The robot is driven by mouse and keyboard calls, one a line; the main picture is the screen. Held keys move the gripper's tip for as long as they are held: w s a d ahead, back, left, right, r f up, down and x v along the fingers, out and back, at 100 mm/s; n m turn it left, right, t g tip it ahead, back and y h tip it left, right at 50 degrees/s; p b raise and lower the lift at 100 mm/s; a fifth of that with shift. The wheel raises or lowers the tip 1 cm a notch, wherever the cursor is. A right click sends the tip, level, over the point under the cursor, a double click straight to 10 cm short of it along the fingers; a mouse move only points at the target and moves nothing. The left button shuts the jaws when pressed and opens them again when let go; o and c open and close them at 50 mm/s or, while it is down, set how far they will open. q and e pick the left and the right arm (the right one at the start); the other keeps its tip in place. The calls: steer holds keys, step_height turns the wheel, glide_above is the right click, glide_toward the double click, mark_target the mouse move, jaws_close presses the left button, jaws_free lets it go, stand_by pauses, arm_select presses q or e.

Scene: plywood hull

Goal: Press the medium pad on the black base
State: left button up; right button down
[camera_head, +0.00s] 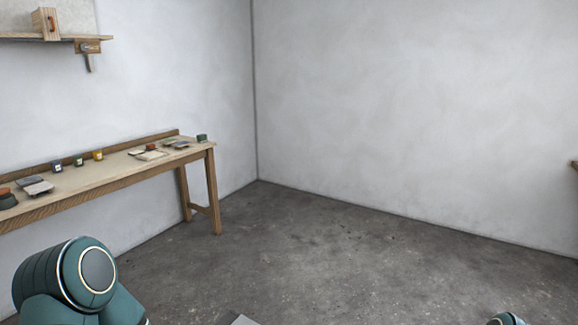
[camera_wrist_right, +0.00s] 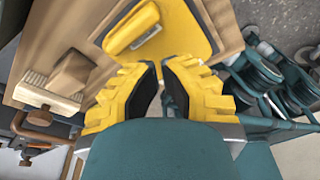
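No pad on a black base can be made out for certain. On the wooden workbench (camera_head: 110,176) along the left wall, a small dark item with a pale top (camera_head: 36,186) lies near the left. A pale flat item (camera_head: 151,155) and a dark flat item (camera_head: 177,144) lie near the far end. They are too small to tell which is the medium pad. My right gripper (camera_wrist_right: 160,75) shows in the right wrist view, its yellow fingers apart with nothing between them. It is away from these items. My left gripper is not in view.
Several small jars (camera_head: 80,160) stand on the bench. A wall shelf (camera_head: 35,37) hangs above. The right wrist view shows a wooden board (camera_wrist_right: 65,30), a yellow tool (camera_wrist_right: 132,28), a brush (camera_wrist_right: 45,92) and a wooden block (camera_wrist_right: 75,72).

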steer(key=shift+f+b, duration=0.8)
steer(key=shift+f, duration=0.45)
stand_by(0.7)
steer(key=shift+f, duration=0.25)
stand_by(0.6)
steer(key=shift+r, duration=0.1)
steer(key=shift+r+p, duration=2.25)
steer(key=shift+r, duration=1.2)
